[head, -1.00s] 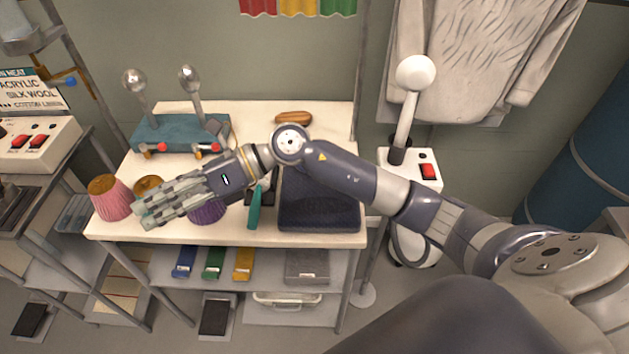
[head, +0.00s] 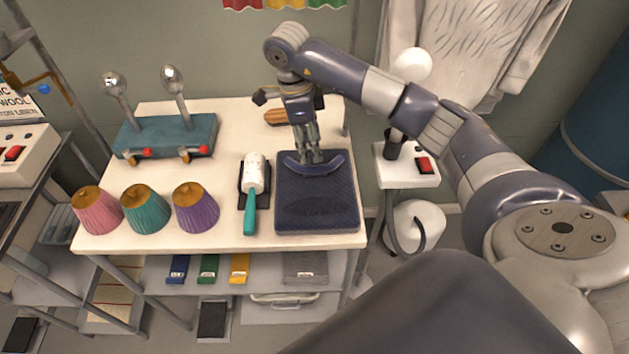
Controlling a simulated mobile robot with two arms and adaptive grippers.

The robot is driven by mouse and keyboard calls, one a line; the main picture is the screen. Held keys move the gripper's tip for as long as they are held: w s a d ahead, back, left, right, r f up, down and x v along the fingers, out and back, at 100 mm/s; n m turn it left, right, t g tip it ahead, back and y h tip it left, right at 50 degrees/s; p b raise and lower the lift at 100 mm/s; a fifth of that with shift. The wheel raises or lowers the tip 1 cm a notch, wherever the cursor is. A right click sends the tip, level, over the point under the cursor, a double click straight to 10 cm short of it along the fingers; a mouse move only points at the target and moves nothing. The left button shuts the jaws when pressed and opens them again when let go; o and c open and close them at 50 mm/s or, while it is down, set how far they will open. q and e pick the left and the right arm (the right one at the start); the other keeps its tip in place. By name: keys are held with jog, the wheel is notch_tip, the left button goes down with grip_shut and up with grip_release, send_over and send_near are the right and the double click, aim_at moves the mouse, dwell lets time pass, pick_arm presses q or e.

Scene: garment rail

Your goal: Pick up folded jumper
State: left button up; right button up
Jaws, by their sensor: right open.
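The folded jumper (head: 318,205) is a dark navy, ribbed, square bundle lying flat on the right part of the white table. A lighter blue curved band shows across its far part. My right gripper (head: 309,158) points down over the far part of the jumper, with its fingers at the curved band. The fingers are open. I cannot tell whether the fingertips touch the fabric. My left gripper is not in view.
A lint roller with a teal handle (head: 250,226) lies just left of the jumper. Pink (head: 97,213), teal (head: 146,212) and purple (head: 195,210) cones stand farther left. A wooden-backed brush (head: 277,117) lies behind the jumper. A steamer (head: 409,163) stands right.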

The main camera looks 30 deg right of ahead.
aim_at(315, 167)
jog(key=shift+s+d+f+p, duration=0.1)
jog(key=shift+f+p, duration=0.05)
jog(key=shift+f, duration=0.5)
jog(key=shift+d+f+p, duration=0.1)
jog(key=shift+f+p, duration=0.05)
jog(key=shift+f, duration=0.7)
jog(key=f+p, duration=0.2)
jog(key=f, duration=0.1)
jog(key=shift+s+d+f, duration=0.15)
jog(key=shift+s+f, duration=0.05)
jog(key=shift+d+f, duration=0.1)
jog(key=shift+f, duration=0.5)
jog(key=shift+r, duration=0.1)
grip_shut()
